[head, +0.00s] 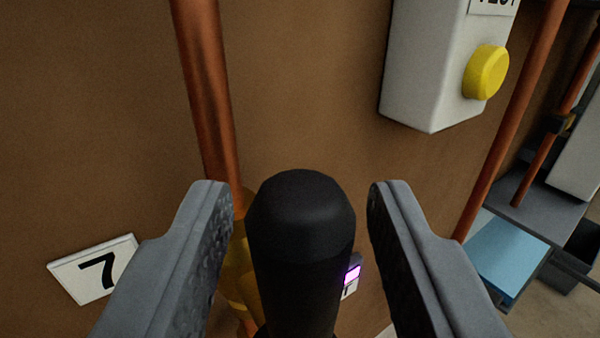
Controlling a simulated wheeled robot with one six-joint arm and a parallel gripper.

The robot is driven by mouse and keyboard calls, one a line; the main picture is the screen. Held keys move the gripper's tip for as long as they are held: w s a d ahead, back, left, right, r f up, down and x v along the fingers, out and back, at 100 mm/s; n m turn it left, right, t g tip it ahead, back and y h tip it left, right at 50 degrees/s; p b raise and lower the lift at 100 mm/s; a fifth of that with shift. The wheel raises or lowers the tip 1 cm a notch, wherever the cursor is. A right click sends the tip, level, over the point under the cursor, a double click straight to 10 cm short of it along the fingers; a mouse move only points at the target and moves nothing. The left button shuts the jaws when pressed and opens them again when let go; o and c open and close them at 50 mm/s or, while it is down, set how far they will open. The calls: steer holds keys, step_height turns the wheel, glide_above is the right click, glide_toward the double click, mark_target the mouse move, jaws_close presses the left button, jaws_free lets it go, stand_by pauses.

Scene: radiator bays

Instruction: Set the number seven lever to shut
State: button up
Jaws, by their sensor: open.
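A black lever handle (302,245) stands in the centre of the head view, its rounded end toward me. My gripper (295,215) is open, with one finger on each side of the handle and a visible gap on the right; the left finger is also apart from it. A brass valve body (237,275) shows partly behind the handle and left finger. A white plate with a black 7 (97,270) is on the brown wall at the left. The lever's base and any position marks are mostly hidden.
A copper pipe (207,90) runs down to the valve. A grey-white box with a yellow button (486,72) is at upper right. A small purple-lit item (353,274) shows behind the handle. More pipes and a blue-topped surface (508,258) are at right.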

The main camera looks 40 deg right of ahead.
steer(key=shift+w+d, duration=0.1)
steer(key=shift+w, duration=0.05)
jaws_close()
